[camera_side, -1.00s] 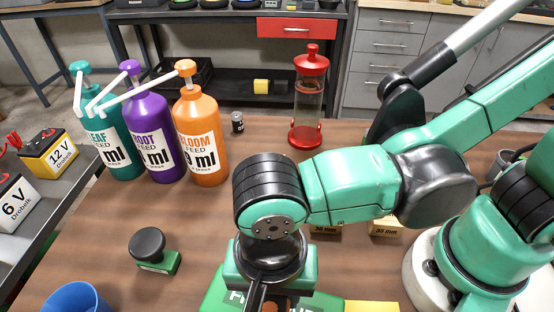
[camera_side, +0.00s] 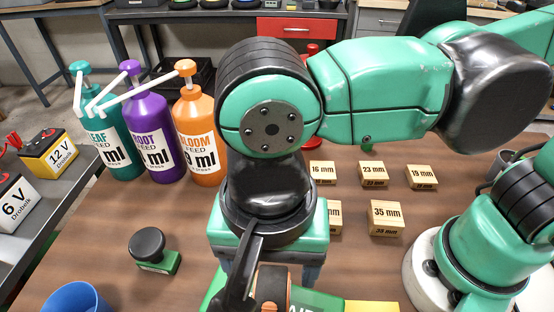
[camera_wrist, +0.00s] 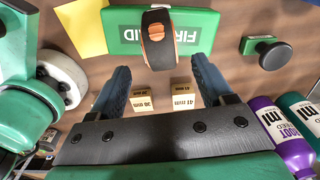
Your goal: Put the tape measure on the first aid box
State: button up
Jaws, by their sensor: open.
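The tape measure (camera_wrist: 157,38), black with orange parts, shows in the wrist view standing over the green first aid box (camera_wrist: 190,22) and appears to rest on it. In the side view the tape measure (camera_side: 272,287) is at the bottom edge, partly hidden behind my gripper, with part of the green box (camera_side: 305,301) around it. My gripper (camera_wrist: 160,64) is open, with its two blue fingers spread apart. It is above and to one side of the tape measure, with nothing held between the fingers.
A black-knobbed green stamp (camera_side: 155,255) and a blue cup (camera_side: 75,298) are at left. Pump bottles (camera_side: 200,135) stand behind. A yellow item (camera_wrist: 80,25) adjoins the box.

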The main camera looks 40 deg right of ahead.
aim_at(272, 285)
notch_tip(272, 285, up, 5)
jog(key=w+d+f+n+t, duration=0.2)
jog(key=w+d+n+t, duration=0.1)
jog(key=d, duration=0.8)
jog(key=w+d+f+n+t, duration=0.3)
jog(key=w+d+n, duration=0.3)
jog(key=d, duration=0.5)
jog(key=w+t, duration=0.1)
jog(key=w, duration=0.1)
jog(key=shift+w+d+f, duration=0.15)
jog(key=shift+w+d, duration=0.15)
jog(key=shift+d, duration=0.05)
